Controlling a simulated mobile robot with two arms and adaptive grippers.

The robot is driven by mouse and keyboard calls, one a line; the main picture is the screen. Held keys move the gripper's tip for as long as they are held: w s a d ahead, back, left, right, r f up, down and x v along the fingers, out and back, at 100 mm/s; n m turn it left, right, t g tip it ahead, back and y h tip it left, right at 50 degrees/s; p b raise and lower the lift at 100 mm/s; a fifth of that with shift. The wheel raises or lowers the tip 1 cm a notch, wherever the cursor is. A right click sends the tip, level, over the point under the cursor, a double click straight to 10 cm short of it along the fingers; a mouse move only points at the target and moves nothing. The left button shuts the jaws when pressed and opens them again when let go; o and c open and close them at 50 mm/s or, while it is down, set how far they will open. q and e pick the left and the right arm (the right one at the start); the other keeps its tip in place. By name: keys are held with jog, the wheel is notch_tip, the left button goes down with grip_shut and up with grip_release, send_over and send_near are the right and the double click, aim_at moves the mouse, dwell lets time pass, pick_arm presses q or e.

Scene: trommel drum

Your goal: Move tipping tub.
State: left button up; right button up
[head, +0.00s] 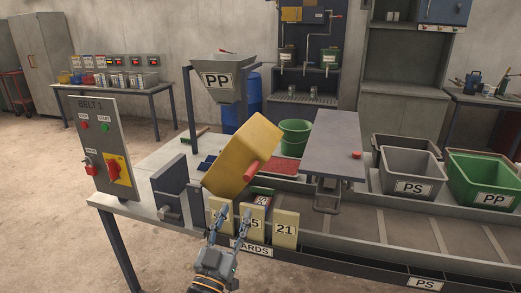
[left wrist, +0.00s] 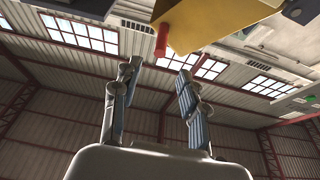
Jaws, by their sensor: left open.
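The yellow tipping tub (head: 239,148) is tilted above the left part of the bench in the head view. Its red handle (head: 251,171) sticks out from the side facing me. My left gripper (head: 233,216) is open and empty, below and in front of the tub, apart from the handle. In the left wrist view the tub (left wrist: 225,18) is at the top, and the red handle (left wrist: 162,41) shows beyond the gap between the open fingers (left wrist: 158,72). The tub's inside is hidden. My right gripper is not in view.
Yellow numbered cards (head: 285,228) stand at the bench front just behind my gripper. A grey mount (head: 171,189) is left of the tub. A grey plate (head: 345,145) and PS and PP bins (head: 484,179) are right.

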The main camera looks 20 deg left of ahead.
pick_arm(q)
jog(key=p, duration=0.3)
send_near(254, 164)
jog(key=x, duration=0.7)
jog(key=shift+w, duration=0.15)
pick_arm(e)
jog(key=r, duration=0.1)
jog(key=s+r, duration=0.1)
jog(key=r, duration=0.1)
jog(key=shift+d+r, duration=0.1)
pick_arm(q)
jog(key=shift+r, duration=0.1)
grip_shut()
